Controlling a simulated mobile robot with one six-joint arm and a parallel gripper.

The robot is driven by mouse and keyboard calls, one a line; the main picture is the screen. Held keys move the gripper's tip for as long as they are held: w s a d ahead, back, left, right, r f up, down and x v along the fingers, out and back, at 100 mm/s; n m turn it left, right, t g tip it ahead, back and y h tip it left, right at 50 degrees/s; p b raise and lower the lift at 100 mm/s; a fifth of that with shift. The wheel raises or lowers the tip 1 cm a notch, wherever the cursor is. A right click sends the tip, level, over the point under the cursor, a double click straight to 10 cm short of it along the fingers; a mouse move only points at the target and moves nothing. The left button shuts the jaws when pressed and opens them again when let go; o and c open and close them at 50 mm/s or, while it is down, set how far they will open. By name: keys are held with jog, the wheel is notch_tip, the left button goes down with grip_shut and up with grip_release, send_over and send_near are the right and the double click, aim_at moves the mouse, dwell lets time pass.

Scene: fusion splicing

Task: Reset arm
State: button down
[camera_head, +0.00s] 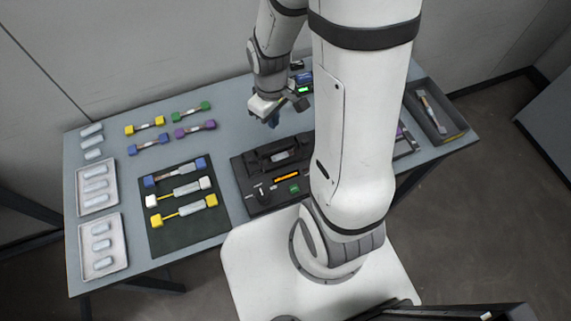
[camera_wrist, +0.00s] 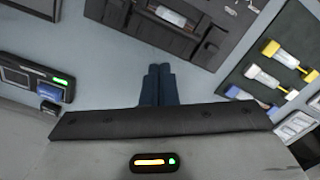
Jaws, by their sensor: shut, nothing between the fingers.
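My gripper (camera_head: 272,120) hangs over the back middle of the grey table, behind the black fusion splicer (camera_head: 262,199). In the wrist view my gripper (camera_wrist: 158,70) shows two dark blue fingers pressed together with nothing between them. Bare table lies beyond the fingertips. The splicer also shows in the wrist view (camera_wrist: 190,50), at the top, apart from the fingers. My arm hides the splicer's right part in the head view.
A dark mat (camera_head: 157,239) holds blue, white and yellow connector pieces. Two white trays (camera_head: 80,199) with pale sleeves stand at the left. Several coloured connectors lie at the back left. A device with a green display (camera_wrist: 72,80) is near the gripper. A dark bin (camera_head: 455,130) stands at the right.

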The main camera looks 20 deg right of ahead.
dwell(0.3)
jog(key=s+r+m+t, duration=0.1)
jog(key=s+r+m, duration=0.2)
jog(key=r, duration=0.6)
jog(key=s+r+m+t, duration=0.2)
jog(key=s+r, duration=0.3)
jog(key=r, duration=0.4)
jog(key=shift+r+m, duration=0.25)
jog(key=shift+m, duration=0.25)
